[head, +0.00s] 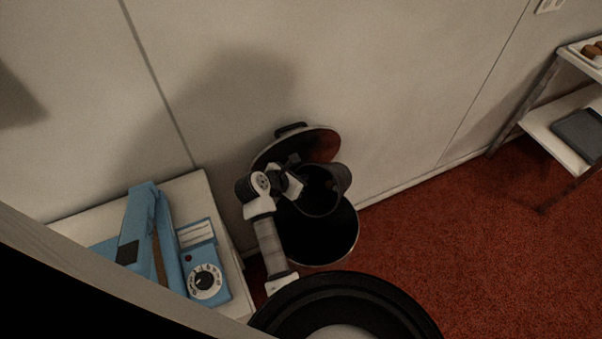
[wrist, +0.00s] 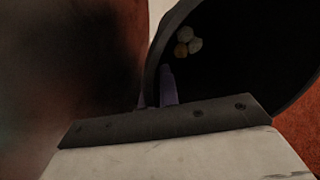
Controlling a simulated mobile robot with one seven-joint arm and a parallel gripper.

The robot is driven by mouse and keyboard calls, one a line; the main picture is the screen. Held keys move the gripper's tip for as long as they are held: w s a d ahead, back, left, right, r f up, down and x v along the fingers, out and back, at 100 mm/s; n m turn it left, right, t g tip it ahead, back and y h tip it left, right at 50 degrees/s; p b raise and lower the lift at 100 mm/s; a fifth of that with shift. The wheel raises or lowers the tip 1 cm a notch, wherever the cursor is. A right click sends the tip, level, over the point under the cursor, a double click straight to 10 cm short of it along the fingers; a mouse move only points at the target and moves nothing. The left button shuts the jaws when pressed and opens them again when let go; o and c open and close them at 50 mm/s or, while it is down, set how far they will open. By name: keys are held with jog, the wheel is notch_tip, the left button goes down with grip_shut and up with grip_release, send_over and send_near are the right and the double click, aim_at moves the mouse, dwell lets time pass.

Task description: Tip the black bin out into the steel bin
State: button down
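The black bin (head: 338,178) is held above the open mouth of the steel bin (head: 325,242) and looks tilted. The steel bin's lid (head: 318,142) stands raised against the wall behind it. In the wrist view the black bin (wrist: 240,75) fills the right side, with a few small round pieces (wrist: 187,42), pale and brown, lying inside. My gripper (head: 300,172) is at the black bin's rim. In the wrist view its fingers (wrist: 157,88) are closed on that rim. The inside of the steel bin is dark, so its contents cannot be seen.
A low pale table (head: 187,188) with a blue device (head: 205,270) stands just left of the steel bin. The wall (head: 400,90) is close behind. Red carpet (head: 480,260) is clear to the right, up to a shelf rack (head: 560,125).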

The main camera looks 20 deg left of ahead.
jog(key=s+a+f+m+t+h+b, duration=0.1)
jog(key=s+f+t+h+b, duration=0.2)
jog(key=t+b, duration=0.7)
notch_tip(320, 180, down, 4)
jog(key=s+b, duration=0.2)
jog(key=b, duration=0.9)
jog(key=shift+s+a+f+h, duration=0.15)
jog(key=shift+s+a+h, duration=0.05)
jog(key=shift+s+h, duration=0.1)
jog(key=shift+s+t+b, duration=0.15)
jog(key=shift+t+b, duration=0.35)
jog(key=shift+s+r, duration=0.1)
jog(key=shift+r, duration=0.25)
jog(key=shift+b, duration=1.75)
